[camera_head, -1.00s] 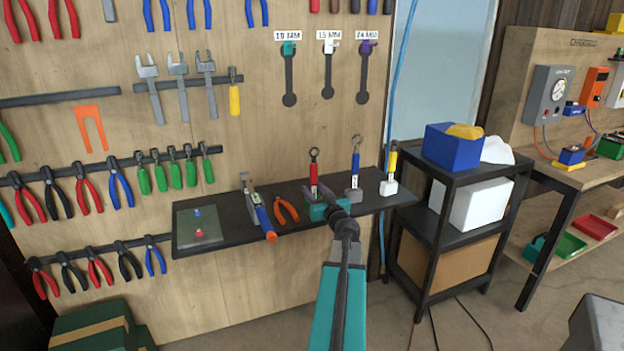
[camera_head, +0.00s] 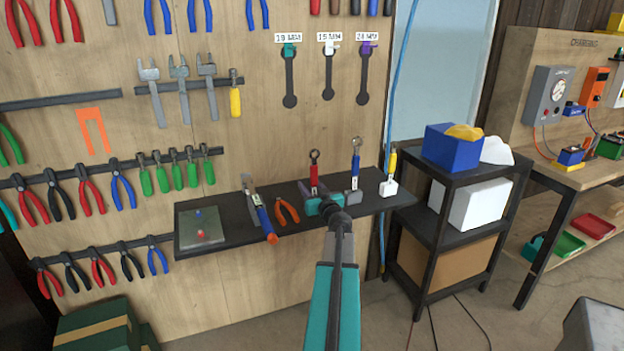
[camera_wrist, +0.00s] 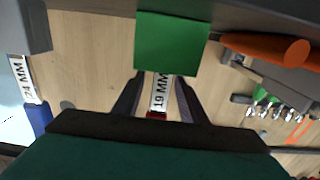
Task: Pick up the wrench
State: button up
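A red-handled wrench (camera_head: 314,170) stands upright on the dark shelf of the tool wall. In the wrist view its 19 MM label (camera_wrist: 160,93) shows, with a green block (camera_wrist: 170,42) at the handle's end. My gripper (camera_head: 316,190) is in front of it at the shelf. Its two fingers are spread on either side of the handle, with gaps still showing beside the label. A blue wrench (camera_head: 355,168) stands in a grey block to the right, labelled 24 MM in the wrist view (camera_wrist: 28,80). A yellow-handled wrench (camera_head: 391,165) stands in a white block further right.
The shelf (camera_head: 240,233) also carries orange-handled pliers (camera_head: 287,211), a blue-handled tool (camera_head: 265,222) and a grey plate (camera_head: 200,228). Marked wrench outlines (camera_head: 328,75) are on the board above. A black rack (camera_head: 440,220) stands at right.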

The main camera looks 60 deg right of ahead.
jog(key=shift+w+d, duration=0.15)
jog(key=shift+w, duration=0.05)
dwell(0.5)
grip_shut()
